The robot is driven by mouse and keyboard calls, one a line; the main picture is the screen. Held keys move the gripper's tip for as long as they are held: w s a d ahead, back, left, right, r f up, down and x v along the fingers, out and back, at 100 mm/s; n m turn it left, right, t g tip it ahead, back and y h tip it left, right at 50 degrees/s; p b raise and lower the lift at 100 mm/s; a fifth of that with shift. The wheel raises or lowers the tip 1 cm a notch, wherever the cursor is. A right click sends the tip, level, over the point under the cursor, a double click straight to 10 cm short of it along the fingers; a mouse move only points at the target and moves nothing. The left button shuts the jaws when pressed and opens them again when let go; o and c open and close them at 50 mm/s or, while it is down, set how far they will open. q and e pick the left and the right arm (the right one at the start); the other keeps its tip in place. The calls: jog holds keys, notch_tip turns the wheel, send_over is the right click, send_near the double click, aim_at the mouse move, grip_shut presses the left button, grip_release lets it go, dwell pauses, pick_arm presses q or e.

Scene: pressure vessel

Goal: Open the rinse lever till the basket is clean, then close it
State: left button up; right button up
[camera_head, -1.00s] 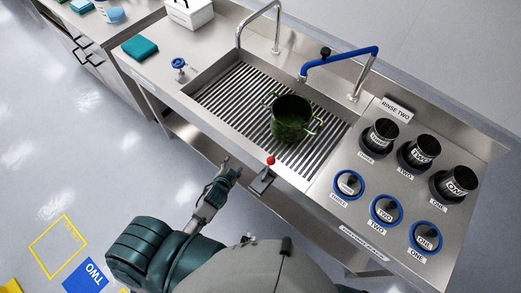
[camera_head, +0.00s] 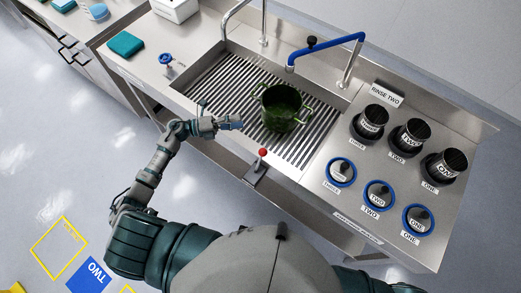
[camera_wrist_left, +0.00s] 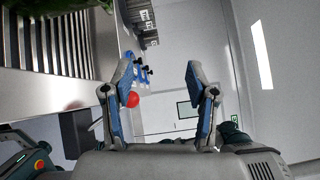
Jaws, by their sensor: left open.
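The rinse lever, with its red ball knob (camera_head: 263,152), stands on the sink's front edge. The ball also shows in the left wrist view (camera_wrist_left: 132,99), close to the left finger. The dark green basket (camera_head: 283,107), pot-shaped with handles, sits on the slatted sink grate (camera_head: 225,92). Its surface looks green and dirty. My left gripper (camera_head: 238,122) is open and empty, over the sink's front edge, left of the knob and apart from the basket. Both fingers (camera_wrist_left: 162,68) are spread in the left wrist view. My right gripper is not seen.
A blue spout (camera_head: 335,50) and a steel spout (camera_head: 240,10) rise behind the sink. Several black cups (camera_head: 408,138) and blue-ringed holders (camera_head: 379,194) fill the right counter. A blue valve (camera_head: 167,60) and teal sponge (camera_head: 125,44) lie left.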

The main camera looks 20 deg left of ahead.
aim_at(262, 152)
pick_arm(q)
jog(key=s+a+f+m+g+y, duration=0.25)
jog(key=s+a+m+g, duration=0.2)
jog(key=g, duration=0.35)
jog(key=shift+m+h, duration=0.25)
jog(key=shift+m, duration=0.2)
jog(key=p+x, duration=0.4)
jog(key=x, duration=1.2)
jog(key=shift+s+d+p, duration=0.2)
jog(key=shift+d+p, duration=0.05)
jog(key=shift+p, duration=0.15)
jog(key=shift+a+f, duration=0.15)
jog(key=shift+a, duration=0.2)
jog(key=shift+c, duration=0.2)
jog(key=shift+d, duration=0.25)
grip_shut()
jog(key=shift+s+f, duration=0.1)
